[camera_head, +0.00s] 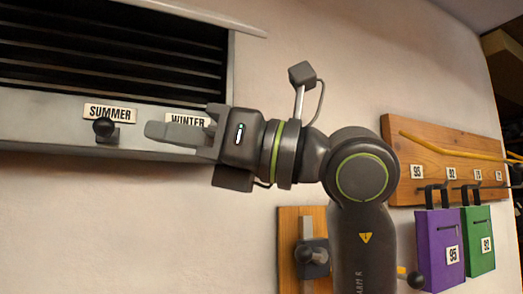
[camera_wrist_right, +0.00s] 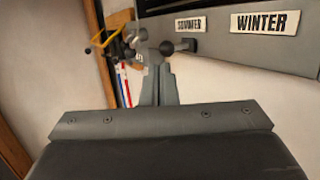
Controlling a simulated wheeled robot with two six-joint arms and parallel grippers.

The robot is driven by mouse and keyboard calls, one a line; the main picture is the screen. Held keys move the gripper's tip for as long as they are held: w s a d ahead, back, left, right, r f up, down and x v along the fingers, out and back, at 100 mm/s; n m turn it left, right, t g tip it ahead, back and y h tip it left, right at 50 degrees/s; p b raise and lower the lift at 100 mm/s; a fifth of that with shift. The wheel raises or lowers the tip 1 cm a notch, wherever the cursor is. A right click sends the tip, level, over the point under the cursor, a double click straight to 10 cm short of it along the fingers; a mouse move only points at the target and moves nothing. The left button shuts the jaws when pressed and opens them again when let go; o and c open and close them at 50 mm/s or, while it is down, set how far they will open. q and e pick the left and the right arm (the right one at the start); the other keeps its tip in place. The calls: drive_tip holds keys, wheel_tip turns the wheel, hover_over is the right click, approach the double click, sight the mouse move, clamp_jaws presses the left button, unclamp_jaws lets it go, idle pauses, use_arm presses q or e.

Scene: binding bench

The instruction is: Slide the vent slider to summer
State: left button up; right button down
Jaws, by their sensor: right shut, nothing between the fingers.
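The vent slider's dark round knob (camera_head: 104,128) sits on the grey lower frame of the vent, under the SUMMER label (camera_head: 110,112). The WINTER label (camera_head: 188,120) is to its right, partly covered by my right gripper (camera_head: 150,131). That gripper is shut and empty, its fingertips pointing left, a short way right of the knob with a visible gap in the head view. In the right wrist view the knob (camera_wrist_right: 167,48) shows just beyond the shut fingers (camera_wrist_right: 157,78), below the SUMMER label (camera_wrist_right: 188,25); whether they touch is unclear there. My left gripper is not in view.
The slatted vent (camera_head: 120,50) is above the slider. At right, a wooden board (camera_head: 440,150) bears hooks with a purple holder (camera_head: 437,240) and a green holder (camera_head: 478,240). A smaller wooden panel (camera_head: 290,250) with a knob is below my arm. The wall below the slider is bare.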

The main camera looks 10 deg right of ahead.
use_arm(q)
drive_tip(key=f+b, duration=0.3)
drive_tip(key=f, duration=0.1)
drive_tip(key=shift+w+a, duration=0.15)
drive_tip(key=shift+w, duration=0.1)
use_arm(e)
drive_tip(key=v, duration=0.8)
drive_tip(key=shift+w+f, duration=0.2)
drive_tip(key=shift+w, duration=0.2)
drive_tip(key=shift+s+d, duration=0.1)
drive_tip(key=shift+d, duration=0.1)
